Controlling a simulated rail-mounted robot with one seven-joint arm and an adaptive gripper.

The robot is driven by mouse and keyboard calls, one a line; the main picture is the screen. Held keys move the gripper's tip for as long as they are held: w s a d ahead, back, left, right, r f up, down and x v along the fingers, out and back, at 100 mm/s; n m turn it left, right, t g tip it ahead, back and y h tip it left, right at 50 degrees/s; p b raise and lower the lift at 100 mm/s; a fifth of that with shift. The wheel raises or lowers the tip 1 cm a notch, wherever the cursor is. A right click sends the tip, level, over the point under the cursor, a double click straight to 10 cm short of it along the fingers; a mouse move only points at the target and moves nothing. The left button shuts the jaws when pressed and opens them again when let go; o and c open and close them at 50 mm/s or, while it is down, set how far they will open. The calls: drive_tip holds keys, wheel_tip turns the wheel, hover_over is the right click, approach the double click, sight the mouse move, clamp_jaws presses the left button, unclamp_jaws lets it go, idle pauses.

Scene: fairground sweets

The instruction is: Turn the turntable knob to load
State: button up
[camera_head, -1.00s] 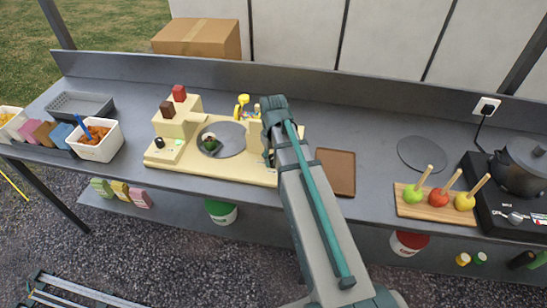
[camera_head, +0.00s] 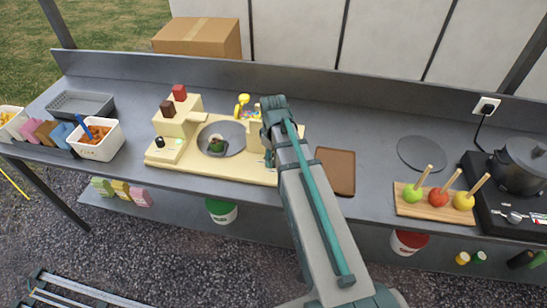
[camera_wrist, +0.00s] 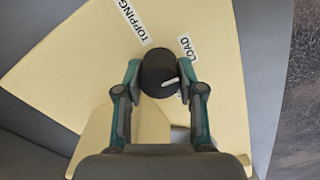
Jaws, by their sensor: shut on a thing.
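The black round turntable knob (camera_wrist: 157,60) sits on the cream machine panel (camera_wrist: 75,75) in the wrist view. My gripper (camera_wrist: 160,74) is shut on it, one finger on each side. The knob's white mark points to the right and slightly up. The LOAD label (camera_wrist: 186,47) lies at the upper right of the knob, and the TOPPING label (camera_wrist: 133,23) at the upper left. Another label below right is mostly hidden by a finger. In the head view my arm hides the knob. The grey turntable (camera_head: 234,133) carries a small dark, green-and-red item (camera_head: 216,145) near its front-left edge.
A second black knob (camera_head: 160,142) is at the machine's left end. A brown board (camera_head: 336,171) lies right of my arm. Apples on sticks stand on a wooden board (camera_head: 408,208) further right. A white tub (camera_head: 101,151) stands left of the machine.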

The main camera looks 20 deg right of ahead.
drive_tip(key=o, duration=1.1)
drive_tip(key=shift+o, duration=0.2)
drive_tip(key=shift+r, duration=0.15)
wheel_tip(320, 180, up, 12)
